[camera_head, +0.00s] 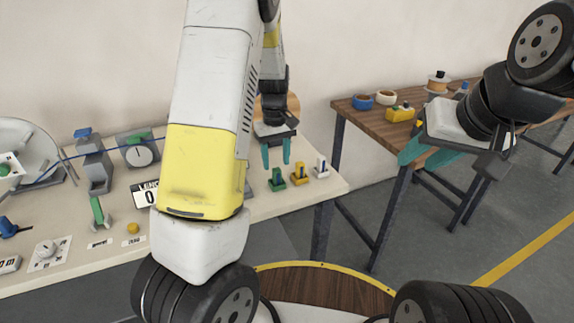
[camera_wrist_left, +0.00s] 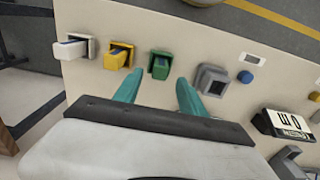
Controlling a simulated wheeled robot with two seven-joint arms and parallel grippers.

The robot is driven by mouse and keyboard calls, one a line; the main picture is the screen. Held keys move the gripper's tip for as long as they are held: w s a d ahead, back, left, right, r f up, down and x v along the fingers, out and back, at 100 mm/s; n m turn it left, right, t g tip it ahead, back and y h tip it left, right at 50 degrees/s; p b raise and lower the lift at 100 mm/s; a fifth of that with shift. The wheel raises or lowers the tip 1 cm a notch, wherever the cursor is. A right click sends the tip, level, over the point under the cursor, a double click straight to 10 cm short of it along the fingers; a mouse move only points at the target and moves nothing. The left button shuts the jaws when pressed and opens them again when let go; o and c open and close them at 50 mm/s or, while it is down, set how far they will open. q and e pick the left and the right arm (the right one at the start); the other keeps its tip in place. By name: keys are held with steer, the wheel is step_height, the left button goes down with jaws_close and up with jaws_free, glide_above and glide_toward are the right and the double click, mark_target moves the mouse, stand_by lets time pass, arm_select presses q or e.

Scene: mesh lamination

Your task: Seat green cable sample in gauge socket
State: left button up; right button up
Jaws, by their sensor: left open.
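A green piece (camera_head: 277,180) stands on the bench in the head view, beside a yellow piece (camera_head: 298,175) and a white one (camera_head: 321,167). In the left wrist view the green piece (camera_wrist_left: 160,64) looks like a small block-shaped holder. A grey square socket (camera_wrist_left: 211,79) with a dark opening sits beside it; I cannot tell whether it is the gauge socket. My left gripper (camera_head: 277,152) is open and empty above the green piece; its teal fingers also show in the left wrist view (camera_wrist_left: 156,88). My right gripper (camera_head: 430,152) hangs at the right, away from the bench.
A length display (camera_head: 145,194), a dial gauge (camera_head: 139,152) and a green-handled device (camera_head: 98,211) stand on the bench's left part. My left arm hides the bench's middle.

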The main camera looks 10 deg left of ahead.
mark_target(277, 169)
arm_select(q)
step_height(277, 169, down, 4)
steer(key=shift+d+f, duration=0.1)
steer(key=shift+f, duration=0.1)
steer(key=shift+s, duration=0.1)
jaws_close()
steer(key=shift+r, duration=0.1)
